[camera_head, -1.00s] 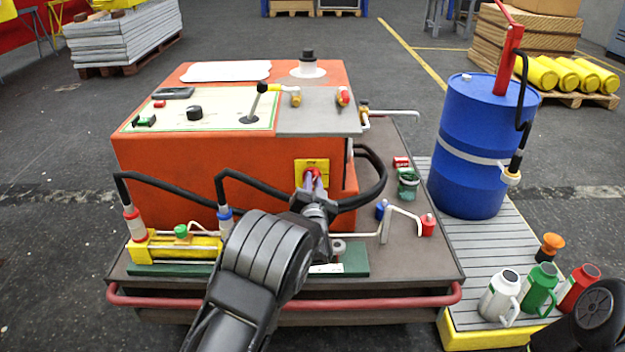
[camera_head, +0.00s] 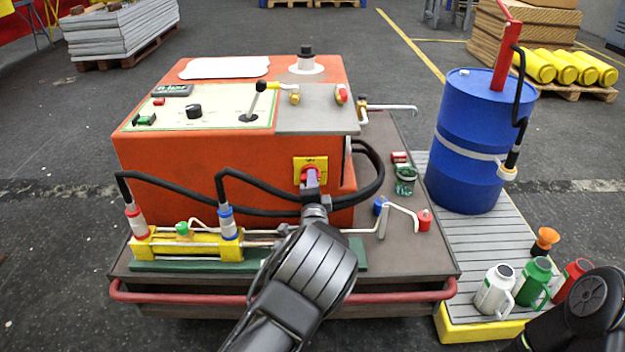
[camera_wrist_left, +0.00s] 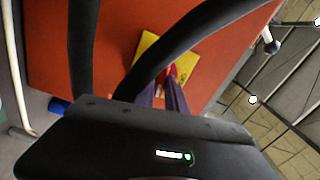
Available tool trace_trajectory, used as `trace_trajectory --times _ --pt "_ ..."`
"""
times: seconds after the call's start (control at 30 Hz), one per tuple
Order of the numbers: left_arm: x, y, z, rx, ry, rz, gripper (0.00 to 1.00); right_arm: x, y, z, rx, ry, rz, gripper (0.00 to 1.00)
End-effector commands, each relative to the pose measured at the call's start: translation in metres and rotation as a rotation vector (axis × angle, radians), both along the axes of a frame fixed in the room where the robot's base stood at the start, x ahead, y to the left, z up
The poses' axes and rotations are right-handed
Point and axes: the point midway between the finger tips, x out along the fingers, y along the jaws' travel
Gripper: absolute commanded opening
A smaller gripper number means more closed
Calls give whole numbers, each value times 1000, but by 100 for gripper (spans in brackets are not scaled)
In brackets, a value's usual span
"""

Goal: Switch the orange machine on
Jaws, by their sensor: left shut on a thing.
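The orange machine (camera_head: 150,175) stands on a dark cart. On its front is a yellow plate with a red rotary switch (camera_head: 310,174). My left gripper (camera_head: 312,182) is shut on the red switch; its fingers cover most of the knob. In the left wrist view the gripper (camera_wrist_left: 174,85) reaches the red knob in front of the yellow plate (camera_wrist_left: 160,58), partly behind a black hose. On top, the control panel (camera_head: 220,110) has a small display (camera_head: 172,90) showing lit green-white characters. My right gripper is out of view; only part of that arm shows at the lower right.
Black hoses (camera_head: 375,180) loop close beside the switch. A yellow cylinder unit (camera_head: 195,243) and a bent metal lever (camera_head: 384,222) are on the cart. A blue drum (camera_head: 465,130) and several jugs (camera_head: 497,290) stand on the right platform.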

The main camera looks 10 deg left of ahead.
Motion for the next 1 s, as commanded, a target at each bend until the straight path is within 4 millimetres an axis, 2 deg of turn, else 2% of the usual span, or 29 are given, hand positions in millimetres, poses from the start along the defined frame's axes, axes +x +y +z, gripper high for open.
trace_trajectory --times 0.3,0.83,0.87,1.0 --pt "0 -1 -2 157 42 -1 0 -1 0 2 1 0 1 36" --pt "0 -1 -2 191 52 -1 0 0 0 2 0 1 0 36" --pt "0 -1 -2 191 52 -1 16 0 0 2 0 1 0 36" --pt "0 -1 -2 190 50 -1 28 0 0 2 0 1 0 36"
